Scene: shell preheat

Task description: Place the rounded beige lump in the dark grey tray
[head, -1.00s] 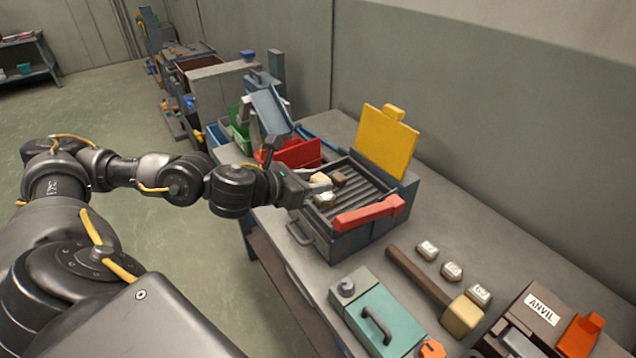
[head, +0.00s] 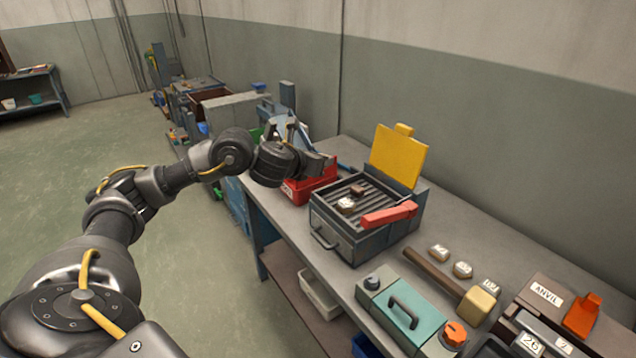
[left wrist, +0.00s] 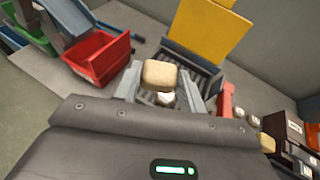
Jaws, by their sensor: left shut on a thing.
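The rounded beige lump (left wrist: 160,74) is between the fingers of my left gripper (left wrist: 161,86), which is shut on it. In the head view my left gripper (head: 322,163) is in the air beside the far left corner of the dark grey tray (head: 338,232), near the red bin. The lump cannot be made out there. The tray has a ribbed floor and a raised yellow lid (head: 398,157). A pale marked lump (head: 346,204) and a brown lump (head: 357,190) lie on the ribs. My right gripper is not in view.
A red bin (head: 310,190) stands behind the tray. A red handle (head: 389,215) runs along the tray's right side. A teal box (head: 405,310), a hammer (head: 478,303) and several marked pale blocks (head: 462,269) lie nearer on the bench.

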